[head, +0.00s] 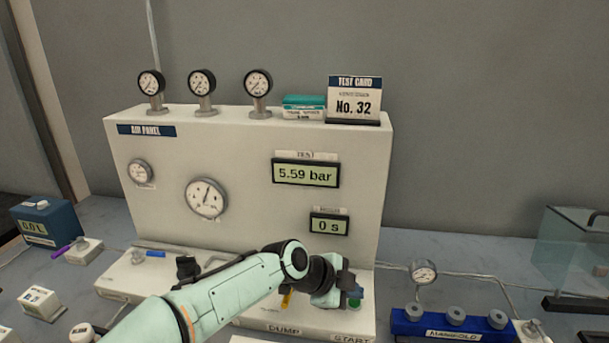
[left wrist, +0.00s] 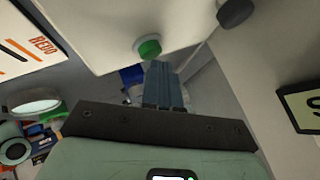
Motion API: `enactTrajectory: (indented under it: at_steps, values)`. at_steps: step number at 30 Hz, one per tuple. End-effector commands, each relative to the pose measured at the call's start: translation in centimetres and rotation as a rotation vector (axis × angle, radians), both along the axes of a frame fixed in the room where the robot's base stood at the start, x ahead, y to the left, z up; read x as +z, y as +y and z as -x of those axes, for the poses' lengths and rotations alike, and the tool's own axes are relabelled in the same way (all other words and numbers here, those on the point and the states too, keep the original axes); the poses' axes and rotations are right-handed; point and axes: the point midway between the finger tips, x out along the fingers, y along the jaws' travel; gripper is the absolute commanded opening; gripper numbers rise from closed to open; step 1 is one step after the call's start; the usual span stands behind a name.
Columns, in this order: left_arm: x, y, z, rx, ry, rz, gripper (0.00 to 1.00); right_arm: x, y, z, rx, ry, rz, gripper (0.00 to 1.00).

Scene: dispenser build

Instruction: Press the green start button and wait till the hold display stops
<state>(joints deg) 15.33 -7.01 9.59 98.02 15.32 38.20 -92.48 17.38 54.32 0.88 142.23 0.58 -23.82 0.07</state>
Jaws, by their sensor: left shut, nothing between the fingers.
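The green start button (head: 355,302) shows at the front right of the white panel's base, partly hidden by my left gripper (head: 348,288). The START label (head: 351,339) is below it. In the left wrist view the green button (left wrist: 148,48) is beside my left fingers (left wrist: 162,82), which are shut and empty. I see a gap in that view, but cannot tell how high the fingertips are over the button. The small lower display (head: 329,225) reads 0 s. The display above it (head: 306,173) reads 5.59 bar. My right gripper is not in view.
The yellow DUMP lever (head: 287,299) is just left of my gripper. A TEST CARD No. 32 (head: 354,100) stands on top of the panel with several gauges. A blue manifold (head: 450,325) is at the right. A blue box (head: 46,222) stands at the far left.

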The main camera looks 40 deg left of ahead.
Motion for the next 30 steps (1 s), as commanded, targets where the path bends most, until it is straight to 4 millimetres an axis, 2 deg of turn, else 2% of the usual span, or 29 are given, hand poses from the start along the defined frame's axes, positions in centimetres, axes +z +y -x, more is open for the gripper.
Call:
enactTrajectory:
  at_steps: [8, 23, 30]
  values:
    - [0.9, 0.0, 0.0, 0.0, -0.002, 0.0, 0.0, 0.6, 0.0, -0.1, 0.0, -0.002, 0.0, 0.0]
    - [5.9, 0.0, 0.0, 0.0, -0.002, 0.0, 0.0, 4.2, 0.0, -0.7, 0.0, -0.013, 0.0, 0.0]
    - [6.0, 0.0, 0.0, 0.001, -0.001, 0.0, 0.0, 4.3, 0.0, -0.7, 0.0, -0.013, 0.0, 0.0]
